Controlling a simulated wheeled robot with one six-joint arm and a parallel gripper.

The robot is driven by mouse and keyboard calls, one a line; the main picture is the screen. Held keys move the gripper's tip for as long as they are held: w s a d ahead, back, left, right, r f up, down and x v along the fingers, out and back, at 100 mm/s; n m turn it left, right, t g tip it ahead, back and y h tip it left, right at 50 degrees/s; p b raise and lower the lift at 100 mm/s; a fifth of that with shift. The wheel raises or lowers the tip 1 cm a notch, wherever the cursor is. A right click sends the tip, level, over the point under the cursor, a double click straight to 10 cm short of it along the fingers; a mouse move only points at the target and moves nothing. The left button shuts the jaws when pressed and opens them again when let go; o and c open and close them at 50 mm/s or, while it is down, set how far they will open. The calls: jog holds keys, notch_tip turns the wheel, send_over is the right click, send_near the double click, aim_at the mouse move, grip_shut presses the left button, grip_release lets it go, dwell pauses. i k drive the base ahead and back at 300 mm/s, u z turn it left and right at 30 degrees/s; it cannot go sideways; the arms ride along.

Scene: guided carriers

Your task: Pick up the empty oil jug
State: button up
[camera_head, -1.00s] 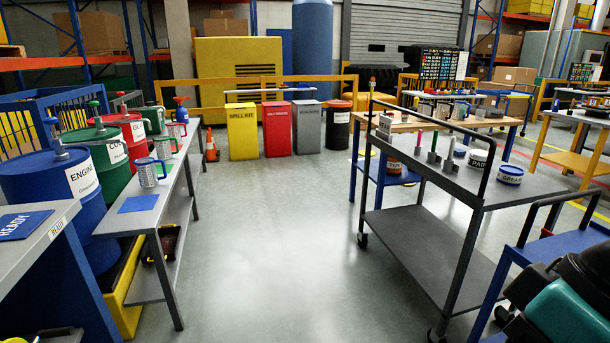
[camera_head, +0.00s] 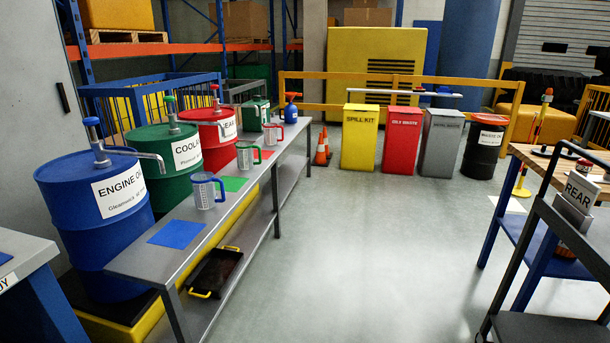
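On the grey bench (camera_head: 188,262) at the left stands a clear measuring jug with a blue handle (camera_head: 205,191). It is upright, just behind a blue mat (camera_head: 176,234) and near the blue engine oil drum (camera_head: 85,235). It looks empty, though its inside is hard to see. Similar jugs with a green handle (camera_head: 246,155) and a red handle (camera_head: 271,134) stand farther back along the bench. My gripper is not in view.
Green coolant (camera_head: 160,175) and red (camera_head: 211,135) drums stand behind the bench. A black tray (camera_head: 215,272) lies on its lower shelf. A dark cart (camera_head: 545,328) and wooden-topped table (camera_head: 520,156) stand right. The middle floor is clear.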

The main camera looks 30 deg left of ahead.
aim_at(203, 183)
jog(key=u, duration=0.4)
jog(key=i, duration=1.95)
jog(key=u, duration=1.6)
jog(key=i, duration=1.35)
jog(key=u, duration=0.95)
jog(key=i, duration=0.3)
